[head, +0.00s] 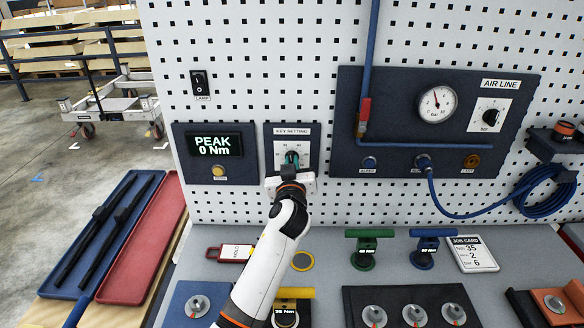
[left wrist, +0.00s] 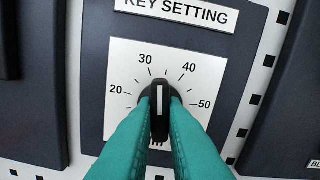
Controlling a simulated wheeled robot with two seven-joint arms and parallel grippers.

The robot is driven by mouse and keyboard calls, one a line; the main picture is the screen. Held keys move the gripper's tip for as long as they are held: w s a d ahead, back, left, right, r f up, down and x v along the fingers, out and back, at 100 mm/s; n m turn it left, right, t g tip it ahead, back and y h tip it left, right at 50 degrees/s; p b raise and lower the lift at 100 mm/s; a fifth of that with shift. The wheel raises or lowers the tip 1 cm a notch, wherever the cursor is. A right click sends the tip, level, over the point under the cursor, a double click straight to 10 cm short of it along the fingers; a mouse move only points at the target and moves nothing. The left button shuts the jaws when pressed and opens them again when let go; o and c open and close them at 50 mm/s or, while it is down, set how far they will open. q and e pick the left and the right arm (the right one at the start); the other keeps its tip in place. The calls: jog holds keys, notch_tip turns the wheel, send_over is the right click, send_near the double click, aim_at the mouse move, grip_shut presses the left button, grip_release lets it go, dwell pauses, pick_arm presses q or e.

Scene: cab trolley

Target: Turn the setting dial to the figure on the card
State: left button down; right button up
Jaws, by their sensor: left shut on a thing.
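The setting dial (left wrist: 159,112) is a black knob with a white line, on a white scale plate under the label KEY SETTING. The line points almost straight up, between 30 and 40, at about 35. My left gripper (head: 291,160) is shut on the knob, with one teal finger on each side of it in the left wrist view (left wrist: 160,104). The job card (head: 474,254) lies at the right of the bench and reads Nm 35, then 2, then bar 6. My right gripper is not in view.
A display (head: 214,146) reading PEAK 0 Nm is left of the dial. The air line panel (head: 400,165) with a gauge (head: 437,104) is to the right. Green (head: 364,255) and blue (head: 424,253) T-handled tools stand on the bench below. A red-handled tag (head: 230,253) lies near my forearm.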

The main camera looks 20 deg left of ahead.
pick_arm(q)
jog(key=shift+m, duration=1)
jog(key=c, duration=1.5)
grip_release()
jog(key=shift+f, duration=0.1)
